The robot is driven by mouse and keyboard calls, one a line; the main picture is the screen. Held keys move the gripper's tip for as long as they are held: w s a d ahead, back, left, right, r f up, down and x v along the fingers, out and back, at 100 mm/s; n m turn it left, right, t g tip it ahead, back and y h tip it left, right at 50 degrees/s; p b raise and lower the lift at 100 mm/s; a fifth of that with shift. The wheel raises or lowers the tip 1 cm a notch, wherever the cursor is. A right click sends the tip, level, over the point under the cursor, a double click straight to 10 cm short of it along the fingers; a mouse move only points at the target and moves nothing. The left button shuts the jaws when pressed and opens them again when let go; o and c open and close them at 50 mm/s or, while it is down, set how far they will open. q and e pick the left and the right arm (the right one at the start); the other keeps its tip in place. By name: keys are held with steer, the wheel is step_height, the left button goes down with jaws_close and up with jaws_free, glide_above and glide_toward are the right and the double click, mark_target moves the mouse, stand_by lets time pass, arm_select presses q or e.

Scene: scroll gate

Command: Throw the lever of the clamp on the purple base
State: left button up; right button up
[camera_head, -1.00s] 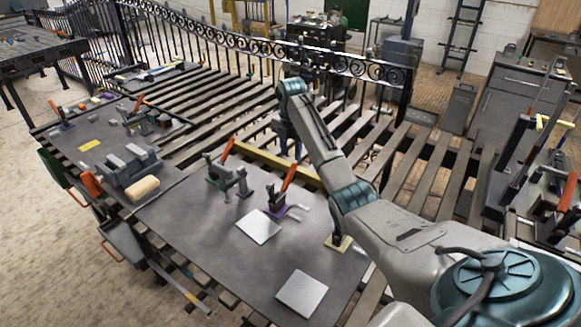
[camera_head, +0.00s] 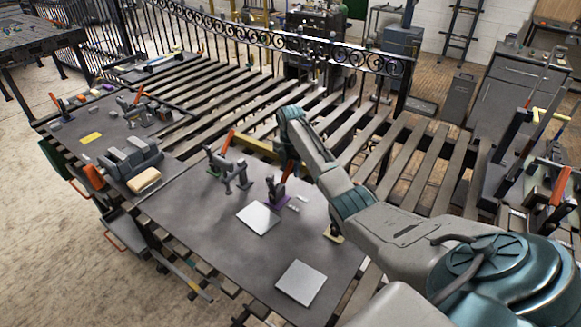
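The clamp on the purple base (camera_head: 280,201) stands on the dark metal table, just beyond a square silver plate. Its red lever (camera_head: 288,171) stands up, tilted slightly right, with its upper part partly covered. My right arm reaches in from the right, and its gripper (camera_head: 287,154) points down at the lever's upper end. The fingers are small and dark here; I cannot tell whether they are open or shut, or whether they touch the lever. My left gripper is out of view.
A clamp on a green base with an orange lever (camera_head: 227,142) stands to the left. A yellow-based clamp (camera_head: 334,234) is partly behind my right arm. Silver plates (camera_head: 258,218) (camera_head: 301,283) lie on the table (camera_head: 205,240). A slatted rack lies beyond.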

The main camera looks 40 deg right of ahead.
mark_target(287, 170)
jaws_close()
steer(key=shift+a+r+h+p, duration=0.15)
steer(key=shift+r+h+p, duration=0.15)
steer(key=shift+p, duration=0.3)
steer(key=a+r+h+p, duration=0.1)
steer(key=p, duration=0.1)
steer(key=a+t+h+p, duration=0.1)
steer(key=h+p, duration=0.1)
steer(key=p, duration=0.1)
steer(key=shift+s+r, duration=0.3)
steer(key=shift+r, duration=0.05)
steer(key=shift+s+a+r+h+p, duration=0.1)
steer(key=shift+a+h+p, duration=0.3)
steer(key=shift+h+p, duration=0.25)
steer(key=shift+s+a+r+t+h+p, duration=0.1)
steer(key=shift+s+a+t+h+p, duration=0.15)
steer(key=shift+a+t+h, duration=0.5)
steer(key=shift+d+g+h, duration=0.2)
steer(key=shift+g+h, duration=0.05)
steer(key=shift+h, duration=0.05)
